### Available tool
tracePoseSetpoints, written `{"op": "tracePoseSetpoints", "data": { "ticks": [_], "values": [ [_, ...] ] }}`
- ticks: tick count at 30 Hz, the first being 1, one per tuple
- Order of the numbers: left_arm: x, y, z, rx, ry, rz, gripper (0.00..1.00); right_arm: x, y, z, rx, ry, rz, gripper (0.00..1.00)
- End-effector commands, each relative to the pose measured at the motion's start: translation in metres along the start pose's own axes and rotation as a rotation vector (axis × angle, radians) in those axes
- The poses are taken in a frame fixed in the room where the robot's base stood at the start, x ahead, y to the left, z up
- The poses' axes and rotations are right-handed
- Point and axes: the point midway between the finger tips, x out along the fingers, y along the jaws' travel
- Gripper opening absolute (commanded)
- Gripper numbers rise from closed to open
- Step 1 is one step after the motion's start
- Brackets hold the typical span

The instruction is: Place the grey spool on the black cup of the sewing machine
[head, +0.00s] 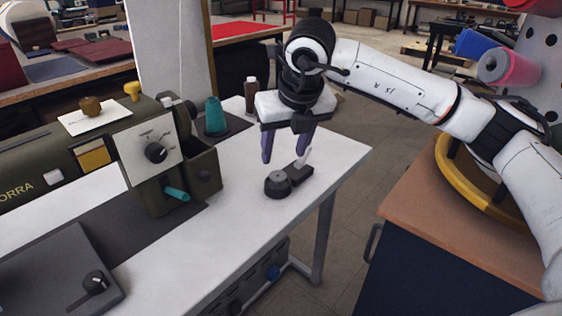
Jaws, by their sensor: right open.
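My right gripper (282,158) points down above the white table, with its two dark purple fingers apart and nothing between them. Just below it, a small dark grey round piece (278,184) lies on the table, next to a black block with a pale upright tab (302,158). The round piece looks like the grey spool, but I cannot be sure. The olive-green sewing machine (62,165) stands to the left. A dark open holder (204,168) is at its right end; I cannot tell whether this is the black cup. My left gripper is out of view.
A teal thread cone (215,117) and a dark brown bottle (251,96) stand behind the table's clear part. A teal peg (177,194) sticks out of the machine. A wooden-topped cabinet (455,240) stands right, across a floor gap.

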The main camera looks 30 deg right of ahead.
Motion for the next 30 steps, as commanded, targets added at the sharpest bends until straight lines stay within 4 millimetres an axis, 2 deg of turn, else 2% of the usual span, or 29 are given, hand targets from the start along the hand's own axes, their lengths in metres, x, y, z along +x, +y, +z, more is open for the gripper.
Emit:
{"op": "tracePoseSetpoints", "data": {
  "ticks": [3,9,30],
  "values": [
    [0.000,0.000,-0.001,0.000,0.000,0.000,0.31,-0.018,0.000,0.001,0.000,-0.002,0.000,0.50],
    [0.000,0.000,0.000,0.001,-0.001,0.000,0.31,-0.030,0.000,0.000,-0.001,0.000,-0.001,0.50],
    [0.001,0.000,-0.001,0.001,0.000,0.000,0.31,-0.030,0.000,0.000,-0.001,0.001,-0.001,0.50]
  ]
}}
